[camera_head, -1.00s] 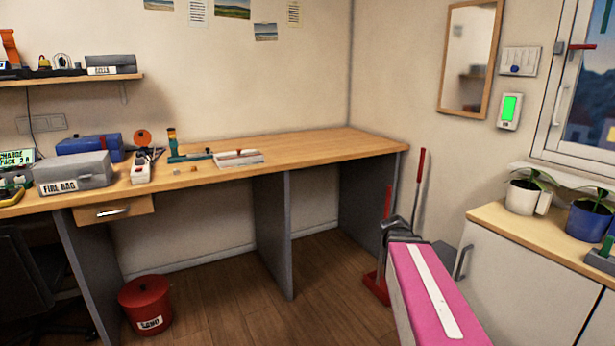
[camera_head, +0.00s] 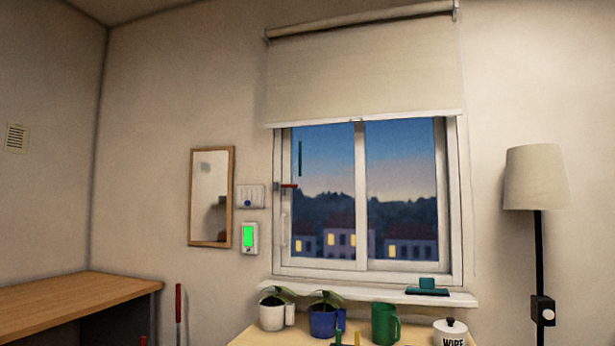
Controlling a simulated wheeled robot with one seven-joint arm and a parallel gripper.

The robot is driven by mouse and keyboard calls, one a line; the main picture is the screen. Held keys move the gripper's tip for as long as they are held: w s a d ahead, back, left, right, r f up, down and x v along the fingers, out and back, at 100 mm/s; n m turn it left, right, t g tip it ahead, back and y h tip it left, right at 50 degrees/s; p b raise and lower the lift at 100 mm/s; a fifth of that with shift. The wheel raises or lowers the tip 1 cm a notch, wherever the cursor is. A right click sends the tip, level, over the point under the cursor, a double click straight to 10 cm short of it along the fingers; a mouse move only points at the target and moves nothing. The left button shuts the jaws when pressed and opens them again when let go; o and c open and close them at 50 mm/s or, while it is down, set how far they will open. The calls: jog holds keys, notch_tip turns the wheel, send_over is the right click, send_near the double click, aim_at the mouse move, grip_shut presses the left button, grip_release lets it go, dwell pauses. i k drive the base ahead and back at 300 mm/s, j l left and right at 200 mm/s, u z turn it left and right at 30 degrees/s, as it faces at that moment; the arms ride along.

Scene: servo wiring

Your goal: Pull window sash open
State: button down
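The window (camera_head: 362,270) is on the wall ahead, in a white frame with two panes side by side. A white upright stile (camera_head: 361,195) stands between the panes. The left sash (camera_head: 325,265) has a pale vertical handle (camera_head: 284,229) at its left edge. A red lever (camera_head: 289,186) sits on the left frame above that handle. I see no clear gap at the sash edges. My gripper is out of view.
A cream roller blind (camera_head: 362,70) covers the window's top. Below the sill (camera_head: 370,293), a cabinet top (camera_head: 255,334) holds two potted plants (camera_head: 324,318), a green mug (camera_head: 385,323) and a white lidded jar (camera_head: 450,332). A floor lamp (camera_head: 537,180) stands right, a wooden bench (camera_head: 70,295) left.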

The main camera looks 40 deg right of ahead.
aim_at(287, 259)
jog(key=z, duration=1.7)
